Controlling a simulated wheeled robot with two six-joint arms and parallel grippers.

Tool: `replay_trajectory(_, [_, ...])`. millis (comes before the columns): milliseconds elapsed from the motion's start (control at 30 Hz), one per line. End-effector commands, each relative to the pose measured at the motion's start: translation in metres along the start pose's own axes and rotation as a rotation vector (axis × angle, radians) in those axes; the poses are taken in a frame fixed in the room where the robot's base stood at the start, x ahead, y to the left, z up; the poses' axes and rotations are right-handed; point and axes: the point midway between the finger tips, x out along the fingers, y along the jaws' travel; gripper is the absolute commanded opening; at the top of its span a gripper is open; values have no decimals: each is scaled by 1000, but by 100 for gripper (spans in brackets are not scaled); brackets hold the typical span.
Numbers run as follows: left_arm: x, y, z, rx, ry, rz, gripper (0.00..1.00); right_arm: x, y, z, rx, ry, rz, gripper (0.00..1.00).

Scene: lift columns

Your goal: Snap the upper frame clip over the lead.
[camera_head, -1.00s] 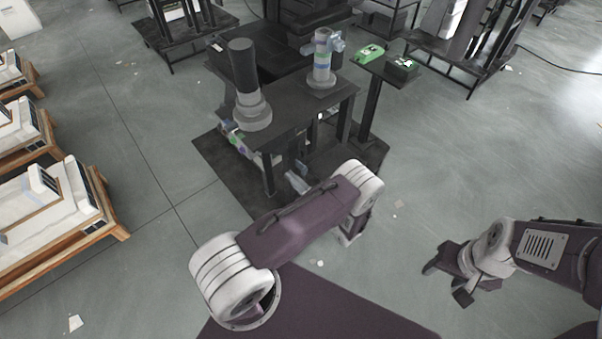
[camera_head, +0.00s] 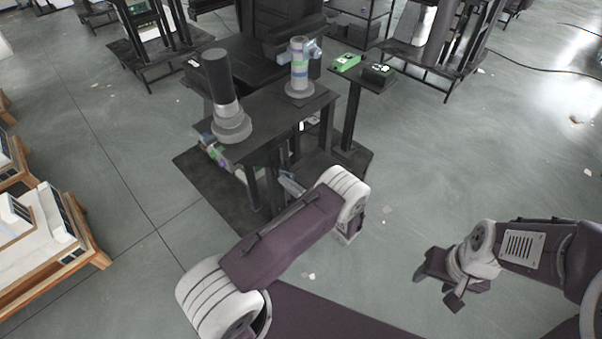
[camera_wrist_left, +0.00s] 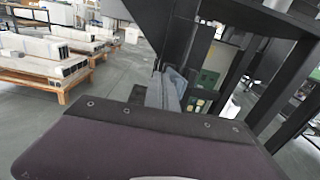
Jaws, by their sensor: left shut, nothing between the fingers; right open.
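I cannot make out the upper frame clip or the lead in either view. The dark work stand (camera_head: 262,118) stands ahead, with a dark cylinder on a grey collar (camera_head: 232,122) and a banded column (camera_head: 299,66) on its top. In the left wrist view, my left gripper (camera_wrist_left: 168,90) shows as narrow grey fingers, shut and empty, in front of dark frame posts and a green board (camera_wrist_left: 206,84). In the head view my left arm's folded links reach toward the stand's front. My right gripper (camera_head: 438,284) is open and empty over bare floor at the right.
A green device (camera_head: 346,62) and a dark box (camera_head: 379,75) sit on a small side stand. Wooden pallets with white units (camera_head: 40,235) stand at the left. Dark racks (camera_head: 432,62) stand behind. The floor at the right is mostly clear.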

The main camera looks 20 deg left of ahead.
Motion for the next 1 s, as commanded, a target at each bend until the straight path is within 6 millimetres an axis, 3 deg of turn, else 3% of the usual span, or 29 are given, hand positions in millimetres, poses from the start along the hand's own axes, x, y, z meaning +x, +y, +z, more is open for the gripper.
replay_trajectory(400, [-2, -12, 0, 0, 0, -1, 0, 10, 0, 1, 0, 0, 0, 52])
replay_trajectory(1000, [-43, -12, 0, 0, 0, -1, 0, 14, 0, 2, 0, 0, 0, 52])
